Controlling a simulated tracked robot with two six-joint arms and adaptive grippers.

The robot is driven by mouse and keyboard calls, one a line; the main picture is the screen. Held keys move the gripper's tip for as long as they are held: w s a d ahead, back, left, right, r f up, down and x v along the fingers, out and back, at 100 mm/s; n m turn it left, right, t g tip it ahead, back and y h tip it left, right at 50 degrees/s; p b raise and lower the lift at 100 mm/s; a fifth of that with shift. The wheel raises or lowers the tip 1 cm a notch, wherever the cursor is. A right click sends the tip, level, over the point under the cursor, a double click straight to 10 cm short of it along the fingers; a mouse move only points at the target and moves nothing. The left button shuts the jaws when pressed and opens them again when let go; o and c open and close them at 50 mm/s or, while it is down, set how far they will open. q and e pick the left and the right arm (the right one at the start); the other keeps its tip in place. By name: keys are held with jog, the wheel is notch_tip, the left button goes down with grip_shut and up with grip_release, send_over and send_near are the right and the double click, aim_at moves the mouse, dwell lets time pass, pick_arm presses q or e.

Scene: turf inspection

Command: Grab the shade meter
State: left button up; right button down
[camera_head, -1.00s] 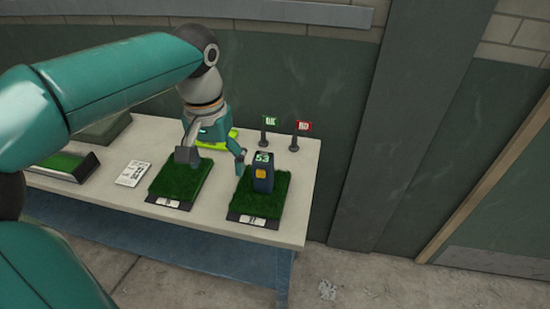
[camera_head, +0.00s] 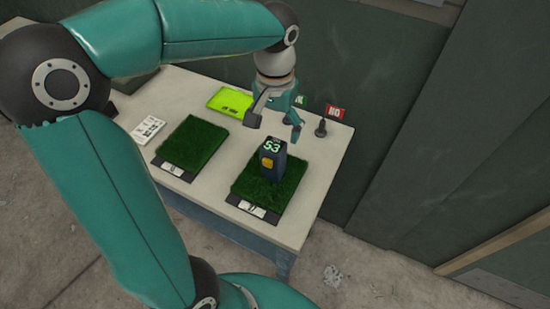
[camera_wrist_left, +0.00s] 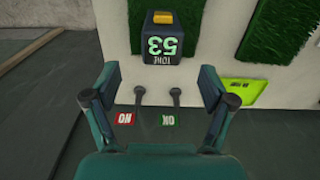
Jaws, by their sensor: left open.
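The shade meter (camera_head: 273,160) is a dark upright block with a glowing green 53 and a yellow button. It stands on the right-hand turf sample (camera_head: 290,185). My left gripper (camera_head: 273,130) is open and empty, just above and behind the meter in the head view. In the left wrist view the meter (camera_wrist_left: 162,42) is ahead of the open fingers (camera_wrist_left: 160,85), roughly centred between them and apart from them. My right gripper is not in view.
A second turf sample (camera_head: 193,145) lies to the left, with a white printed card (camera_head: 147,129) beside it. A lime tray (camera_head: 229,102) is behind. A red NO flag (camera_head: 335,112) and a green OK flag (camera_head: 301,99) stand at the table's back right.

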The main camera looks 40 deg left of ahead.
aim_at(274, 155)
pick_arm(q)
notch_tip(274, 155, down, 10)
jog(key=shift+s+p, duration=0.15)
jog(key=shift+p, duration=0.3)
jog(key=shift+a, duration=0.1)
jog(key=c, duration=1.4)
jog(key=shift+r, duration=0.15)
jog(key=shift+c, duration=0.2)
